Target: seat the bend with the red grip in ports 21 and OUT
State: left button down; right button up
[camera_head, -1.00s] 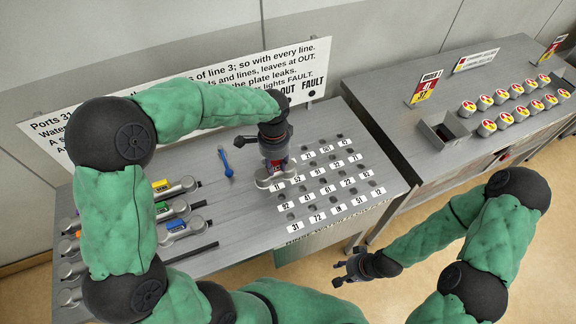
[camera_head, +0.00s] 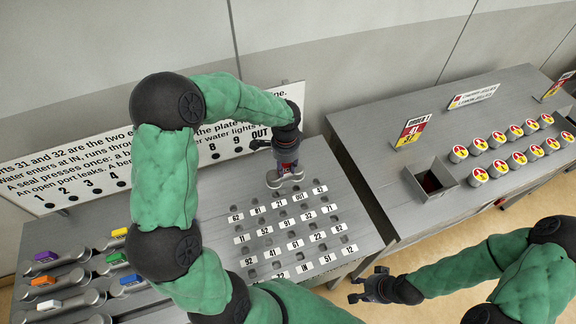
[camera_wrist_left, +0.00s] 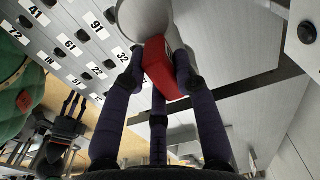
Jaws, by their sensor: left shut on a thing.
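My left gripper (camera_head: 286,163) is shut on the red grip (camera_wrist_left: 163,68) of a grey bend (camera_head: 285,180). The bend's pale grey body also shows in the left wrist view (camera_wrist_left: 142,18). In the head view it appears just behind the labels 21 (camera_head: 279,204) and OUT (camera_head: 300,197) on the port plate (camera_head: 335,221). I cannot tell whether its ends touch the plate, and the ports under it are hidden. My right gripper (camera_head: 368,284) is open and empty, in front of the plate's right corner.
Several other bends with coloured grips, such as a purple one (camera_head: 46,256) and a blue one (camera_head: 131,281), lie at left. A sign board (camera_head: 60,175) stands behind the plate. On the right bench are an open bin (camera_head: 408,176) and several round red-and-yellow-topped canisters (camera_head: 458,153).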

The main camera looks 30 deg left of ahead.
aim_at(286, 180)
pick_arm(q)
jog(key=shift+w, duration=0.1)
jog(key=shift+f, duration=0.2)
jog(key=shift+f+b, duration=2.1)
jog(key=shift+f, duration=0.6)
jog(key=shift+f+b, duration=0.8)
jog(key=shift+f, duration=0.4)
jog(key=c, duration=0.9)
grip_release()
notch_tip(286, 180, up, 12)
